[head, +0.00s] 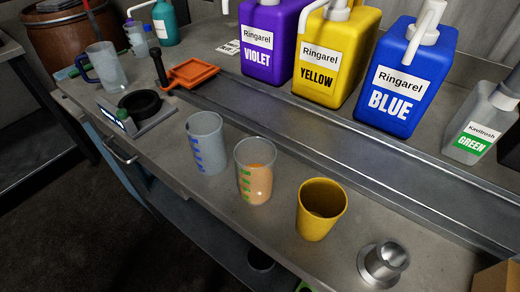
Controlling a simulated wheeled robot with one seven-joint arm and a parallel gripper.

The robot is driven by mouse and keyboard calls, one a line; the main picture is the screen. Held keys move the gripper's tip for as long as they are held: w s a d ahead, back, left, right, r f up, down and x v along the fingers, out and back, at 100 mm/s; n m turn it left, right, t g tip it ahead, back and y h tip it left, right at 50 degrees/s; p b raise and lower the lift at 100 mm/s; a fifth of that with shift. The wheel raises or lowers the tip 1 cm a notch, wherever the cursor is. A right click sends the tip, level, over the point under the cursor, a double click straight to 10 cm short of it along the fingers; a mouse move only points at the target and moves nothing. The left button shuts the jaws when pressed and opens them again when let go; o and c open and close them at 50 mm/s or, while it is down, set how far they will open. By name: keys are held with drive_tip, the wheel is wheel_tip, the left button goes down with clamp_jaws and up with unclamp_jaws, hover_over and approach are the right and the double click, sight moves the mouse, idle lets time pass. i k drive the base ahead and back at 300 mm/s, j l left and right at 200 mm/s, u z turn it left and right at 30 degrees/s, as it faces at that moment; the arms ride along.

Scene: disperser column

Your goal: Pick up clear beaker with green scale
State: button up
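The clear beaker with the green scale (254,172) stands upright on the grey counter, near its front edge, in the middle of the head view. Its green marks run down its left side, and it looks part filled with something orange-tan. A clear beaker with a blue scale (206,145) stands close by on its left and looks empty. A yellow cup (321,211) stands to its right, a short gap away. My gripper is not in view.
Violet (268,42), yellow (336,60) and blue (404,85) jugs stand behind a metal rail (300,125). A metal piece (384,262) is at front right. A scale-like device (140,112), orange tray (190,73) and clear jug (104,67) are left.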

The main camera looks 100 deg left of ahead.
sight(255, 158)
drive_tip(key=u, duration=1.8)
